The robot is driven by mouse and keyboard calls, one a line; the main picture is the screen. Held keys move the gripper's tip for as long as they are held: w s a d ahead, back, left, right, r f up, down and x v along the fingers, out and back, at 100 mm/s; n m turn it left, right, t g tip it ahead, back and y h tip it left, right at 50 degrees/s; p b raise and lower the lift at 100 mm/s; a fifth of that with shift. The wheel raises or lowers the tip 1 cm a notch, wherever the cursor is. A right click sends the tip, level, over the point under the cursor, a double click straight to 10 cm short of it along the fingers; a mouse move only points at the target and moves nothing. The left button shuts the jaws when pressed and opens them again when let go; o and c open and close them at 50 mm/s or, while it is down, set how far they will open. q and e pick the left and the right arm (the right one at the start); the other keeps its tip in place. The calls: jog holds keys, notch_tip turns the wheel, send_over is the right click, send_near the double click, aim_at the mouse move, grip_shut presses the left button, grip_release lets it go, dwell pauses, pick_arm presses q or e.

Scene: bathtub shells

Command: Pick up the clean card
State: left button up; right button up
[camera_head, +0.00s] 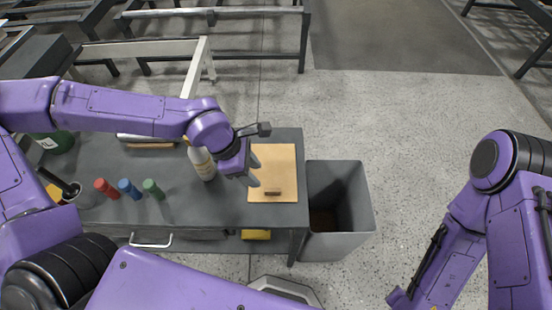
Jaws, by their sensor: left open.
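A flat tan card or board (284,165) lies on the right end of the dark workbench (230,206). I cannot tell for sure whether it is the clean card. A small dark brown piece (272,193) lies on its lower part. My left gripper (256,171) is open over the left edge of the tan board, its fingers pointing right and down. I see nothing between its fingers. Whether the fingers touch the board cannot be told. My right arm is at the right, and its gripper is not in view.
A pale bottle (201,162) stands just left of my left gripper. Red (106,188), blue (129,188) and green (152,188) cylinders stand at the left. A grey open bin (341,244) stands right of the bench. Open floor lies farther right.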

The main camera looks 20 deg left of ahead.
aim_at(272, 190)
pick_arm(q)
jog(key=x, duration=0.6)
jog(key=b+x, duration=0.1)
jog(key=x, duration=0.3)
jog(key=shift+d+r, duration=0.15)
jog(key=shift+d, duration=0.15)
grip_shut()
